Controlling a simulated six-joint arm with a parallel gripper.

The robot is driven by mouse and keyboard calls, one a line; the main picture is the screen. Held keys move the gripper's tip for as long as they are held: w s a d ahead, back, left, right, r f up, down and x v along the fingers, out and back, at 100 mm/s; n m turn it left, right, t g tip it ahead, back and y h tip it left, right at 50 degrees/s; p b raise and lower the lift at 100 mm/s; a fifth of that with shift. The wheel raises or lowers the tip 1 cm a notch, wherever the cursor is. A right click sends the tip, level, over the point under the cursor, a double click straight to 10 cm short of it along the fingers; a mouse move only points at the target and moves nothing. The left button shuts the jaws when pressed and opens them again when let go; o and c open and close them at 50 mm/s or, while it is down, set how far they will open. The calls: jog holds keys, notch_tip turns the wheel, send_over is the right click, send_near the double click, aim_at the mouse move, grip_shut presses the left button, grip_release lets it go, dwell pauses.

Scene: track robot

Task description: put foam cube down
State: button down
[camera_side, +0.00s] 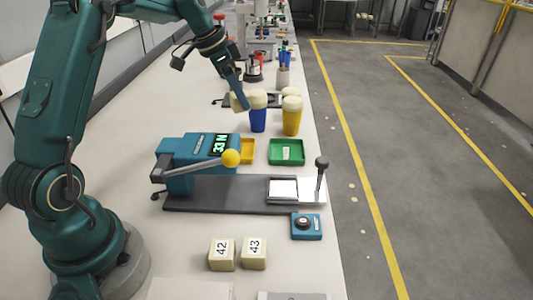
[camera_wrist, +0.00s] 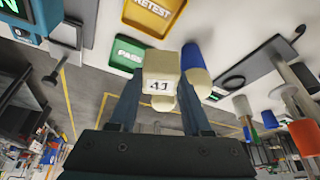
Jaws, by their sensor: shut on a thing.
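My gripper (camera_side: 241,98) is shut on a beige foam cube (camera_side: 237,102), held above the bench beside a blue cup (camera_side: 258,118). In the wrist view my gripper (camera_wrist: 161,98) has the foam cube (camera_wrist: 160,62) between its two fingers, and its label appears to read 41. The blue cup (camera_wrist: 192,58) is just right of it there. A green tray (camera_side: 286,163), marked PASS in the wrist view (camera_wrist: 117,58), and a yellow tray (camera_side: 248,158), marked RETEST in the wrist view (camera_wrist: 133,20), lie on the bench. Cubes 42 (camera_side: 222,258) and 43 (camera_side: 254,255) sit at the front.
A yellow cup (camera_side: 292,121) with beige contents stands right of the blue one. A teal press (camera_side: 190,165) reads 33 N and has a yellow-knobbed lever. A dark plate with a silver pad (camera_side: 283,190) and a button box (camera_side: 306,227) lie nearer. Bare bench lies at left.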

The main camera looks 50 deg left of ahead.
jog(key=w+d+f, duration=0.2)
jog(key=d, duration=0.1)
jog(key=w+d+f, duration=0.2)
jog(key=d, duration=0.1)
jog(key=w+d+f, duration=0.2)
jog(key=d, duration=0.1)
jog(key=shift+w+d+f, duration=0.1)
jog(key=shift+d+f, duration=0.3)
jog(key=shift+f, duration=2.05)
jog(key=shift+f, duration=0.1)
jog(key=c, duration=0.6)
grip_release()
